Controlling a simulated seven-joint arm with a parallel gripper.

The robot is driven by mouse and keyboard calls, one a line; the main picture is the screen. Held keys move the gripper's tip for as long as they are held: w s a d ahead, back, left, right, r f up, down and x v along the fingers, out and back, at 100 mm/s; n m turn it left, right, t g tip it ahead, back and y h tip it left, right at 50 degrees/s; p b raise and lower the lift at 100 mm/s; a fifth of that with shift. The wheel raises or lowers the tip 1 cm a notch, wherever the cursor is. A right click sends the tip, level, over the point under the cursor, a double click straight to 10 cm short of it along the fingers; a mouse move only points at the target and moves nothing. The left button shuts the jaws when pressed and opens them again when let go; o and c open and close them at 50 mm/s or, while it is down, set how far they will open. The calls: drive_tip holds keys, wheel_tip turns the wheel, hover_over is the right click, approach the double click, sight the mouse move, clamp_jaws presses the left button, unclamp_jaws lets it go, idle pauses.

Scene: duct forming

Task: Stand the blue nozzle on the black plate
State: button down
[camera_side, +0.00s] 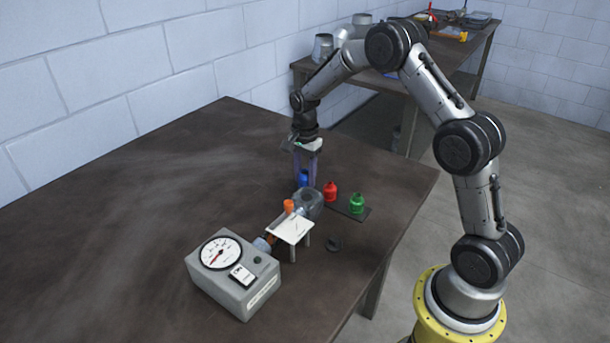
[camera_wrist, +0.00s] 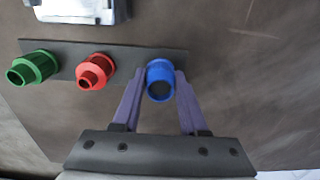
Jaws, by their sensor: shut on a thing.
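My gripper (camera_side: 304,178) points down and is shut on the blue nozzle (camera_wrist: 160,84), holding it by its sides between the two purple fingers. The blue nozzle also shows in the side view (camera_side: 303,180), low between the fingertips. In the wrist view it overlaps the right end of the black plate (camera_wrist: 124,60); I cannot tell whether its base touches the plate. In the side view part of the plate (camera_side: 345,211) is hidden behind the nozzles and a grey rounded part. The red nozzle (camera_wrist: 93,73) and the green nozzle (camera_wrist: 34,68) stand on the plate.
A grey rounded part (camera_side: 309,202), an orange piece (camera_side: 289,206) and a small white stand (camera_side: 291,230) are close in front of the plate. A grey gauge box (camera_side: 235,282) sits nearer the camera. A small dark ring (camera_side: 333,244) lies on the table. The left of the table is clear.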

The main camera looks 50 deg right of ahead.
sight(305, 171)
drive_tip(key=shift+f, duration=0.15)
drive_tip(key=shift+c, duration=2.2)
unclamp_jaws()
wheel_tip(305, 171, up, 12)
drive_tip(key=s+a+r+n+t, duration=0.1)
drive_tip(key=s+a+r+n, duration=0.35)
drive_tip(key=s+r, duration=0.2)
drive_tip(key=s+a+n+t, duration=0.1)
drive_tip(key=s+a+n, duration=0.2)
drive_tip(key=s, duration=0.4)
drive_tip(key=s+a+r+n+t, duration=0.1)
drive_tip(key=s+a+n+t, duration=0.1)
drive_tip(key=s+n, duration=0.4)
drive_tip(key=s+a+r+n+t, duration=0.1)
drive_tip(key=s+a+n, duration=0.3)
drive_tip(key=s, duration=0.6)
drive_tip(key=shift+r+t, duration=0.15)
drive_tip(key=shift+t, duration=0.15)
